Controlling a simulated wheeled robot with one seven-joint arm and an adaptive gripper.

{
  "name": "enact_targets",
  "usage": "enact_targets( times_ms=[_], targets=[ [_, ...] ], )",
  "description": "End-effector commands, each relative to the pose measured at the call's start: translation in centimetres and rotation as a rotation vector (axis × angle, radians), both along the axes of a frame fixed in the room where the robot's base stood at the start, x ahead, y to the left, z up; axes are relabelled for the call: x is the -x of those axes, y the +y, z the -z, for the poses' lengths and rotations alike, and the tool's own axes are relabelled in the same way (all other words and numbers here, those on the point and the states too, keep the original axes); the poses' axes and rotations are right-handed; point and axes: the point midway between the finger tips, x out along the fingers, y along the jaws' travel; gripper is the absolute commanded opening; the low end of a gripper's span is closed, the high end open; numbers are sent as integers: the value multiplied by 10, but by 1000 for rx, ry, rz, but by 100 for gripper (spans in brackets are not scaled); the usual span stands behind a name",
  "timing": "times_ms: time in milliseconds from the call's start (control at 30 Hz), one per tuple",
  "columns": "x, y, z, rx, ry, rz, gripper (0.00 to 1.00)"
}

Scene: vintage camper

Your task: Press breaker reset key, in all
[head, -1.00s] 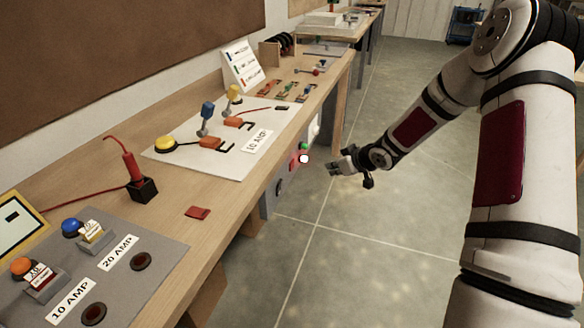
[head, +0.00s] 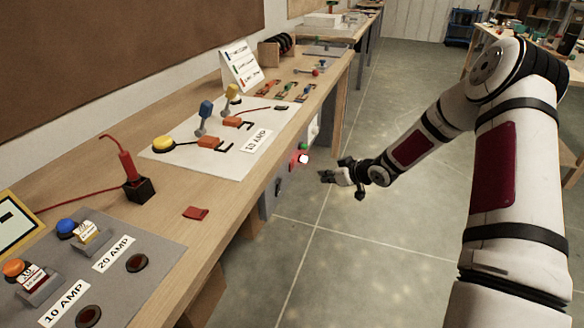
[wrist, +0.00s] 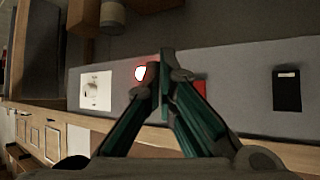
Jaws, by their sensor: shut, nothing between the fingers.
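A grey panel (head: 272,200) is on the front face of the wooden bench, below the top. It carries a glowing white round part (head: 304,159), a small green part (head: 303,146) and a red part (head: 293,163). In the wrist view the white part (wrist: 140,72) has a red rim, and a red block (wrist: 200,87) is partly behind my fingers. I cannot tell which part is the breaker reset key. My gripper (head: 323,176) is shut and empty, just right of the panel in the head view. In the wrist view its fingertips (wrist: 160,60) overlap the area right beside the white part.
The panel also has a white plate (wrist: 96,90) and a black rectangle (wrist: 287,89). The bench top (head: 225,185) holds switches, coloured buttons, a red-handled tool (head: 128,165) and 10 AMP and 20 AMP labels. The floor (head: 350,260) right of the bench is clear.

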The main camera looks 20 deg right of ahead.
Motion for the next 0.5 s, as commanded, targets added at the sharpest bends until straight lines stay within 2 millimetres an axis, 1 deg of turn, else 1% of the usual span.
enact_targets(
  times_ms=[33,300,500],
  targets=[
    [-5,7,2,1,-1,-3,0],
    [-26,36,3,0,0,-4,0],
    [-37,52,1,0,0,-1,0]
  ],
)
